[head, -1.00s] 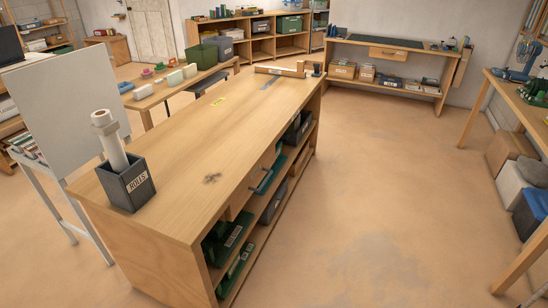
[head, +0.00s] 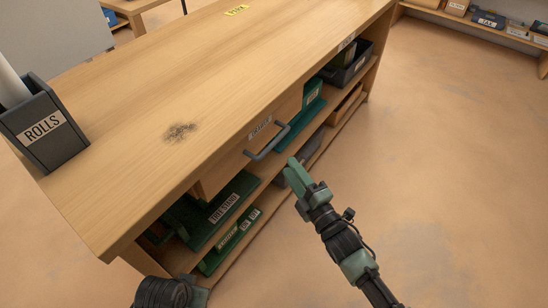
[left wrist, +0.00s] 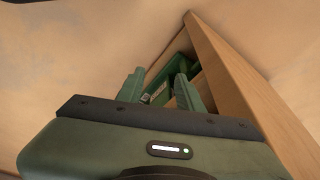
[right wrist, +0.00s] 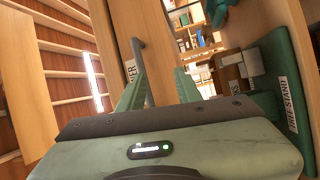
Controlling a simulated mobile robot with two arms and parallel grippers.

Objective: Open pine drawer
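The pine drawer (head: 226,170) sits under the workbench top, its front looking shut or nearly so. A grey bar handle (head: 268,143) sticks out from it below a small label. My right gripper (head: 293,166) is just in front of the handle, to its right in the head view; its fingers are apart and empty. In the right wrist view the handle (right wrist: 138,52) stands upright beyond the fingertips, near the left finger. My left gripper (left wrist: 158,82) is open and empty in its wrist view, facing the bench's end and shelf; only its arm's edge shows in the head view.
The workbench (head: 150,85) has a dark holder labelled ROLLS (head: 42,125) on its near left corner and a dark stain on top. The floor (head: 450,150) right of the bench is clear.

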